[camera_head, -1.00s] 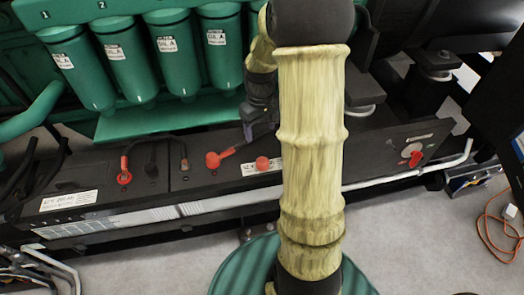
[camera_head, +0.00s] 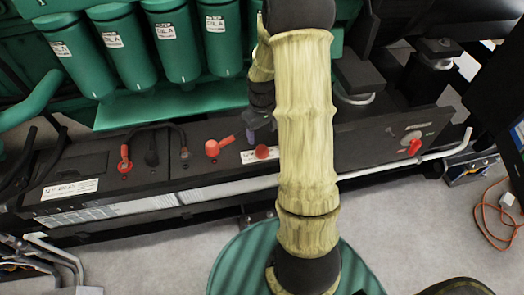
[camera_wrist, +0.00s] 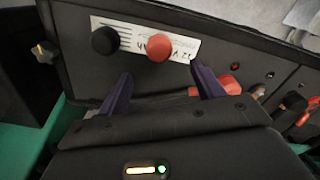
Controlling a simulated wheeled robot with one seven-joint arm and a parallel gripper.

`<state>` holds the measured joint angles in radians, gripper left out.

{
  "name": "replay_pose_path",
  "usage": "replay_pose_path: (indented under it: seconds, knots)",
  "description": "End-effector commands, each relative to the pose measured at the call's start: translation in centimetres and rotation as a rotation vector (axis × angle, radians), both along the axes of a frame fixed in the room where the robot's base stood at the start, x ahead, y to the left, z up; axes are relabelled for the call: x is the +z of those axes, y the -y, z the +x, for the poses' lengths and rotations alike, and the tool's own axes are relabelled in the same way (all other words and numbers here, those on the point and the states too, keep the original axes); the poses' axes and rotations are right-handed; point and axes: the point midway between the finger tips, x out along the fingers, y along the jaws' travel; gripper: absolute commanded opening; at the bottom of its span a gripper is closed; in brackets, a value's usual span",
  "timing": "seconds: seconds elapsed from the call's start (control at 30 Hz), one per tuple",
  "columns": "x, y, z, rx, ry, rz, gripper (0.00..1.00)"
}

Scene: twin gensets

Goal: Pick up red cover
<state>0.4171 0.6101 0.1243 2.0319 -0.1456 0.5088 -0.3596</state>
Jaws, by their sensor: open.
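A round red cover (camera_head: 262,152) sits on the black battery box (camera_head: 215,172), beside a white label. In the wrist view the red cover (camera_wrist: 158,47) lies just beyond my fingertips, between their lines, with a round black cap (camera_wrist: 105,40) to its left. My gripper (camera_wrist: 160,75) is open and empty, its two dark fingers apart and pointing toward the cover. In the head view my gripper (camera_head: 260,120) is above the battery box, partly hidden by my arm. I cannot tell the exact gap to the cover.
Red terminals (camera_head: 212,148) and (camera_head: 124,165) with cables stand left of the cover. Green oil filters (camera_head: 170,45) rise behind. A pale rail (camera_head: 390,152) runs along the front. A red switch (camera_head: 414,147) sits on the right box. An orange cable lies at right.

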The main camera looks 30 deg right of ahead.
Motion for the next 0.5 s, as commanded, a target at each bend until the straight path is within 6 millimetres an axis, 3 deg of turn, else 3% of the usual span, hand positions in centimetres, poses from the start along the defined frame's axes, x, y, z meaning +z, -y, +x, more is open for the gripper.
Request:
replay_pose_path:
  seconds: [0.2, 0.5]
  knots:
    - [-3.4, 0.1, 0.0, -0.001, -0.001, 0.0, 0.67]
    - [-3.9, 0.1, 0.0, -0.003, 0.001, -0.001, 0.67]
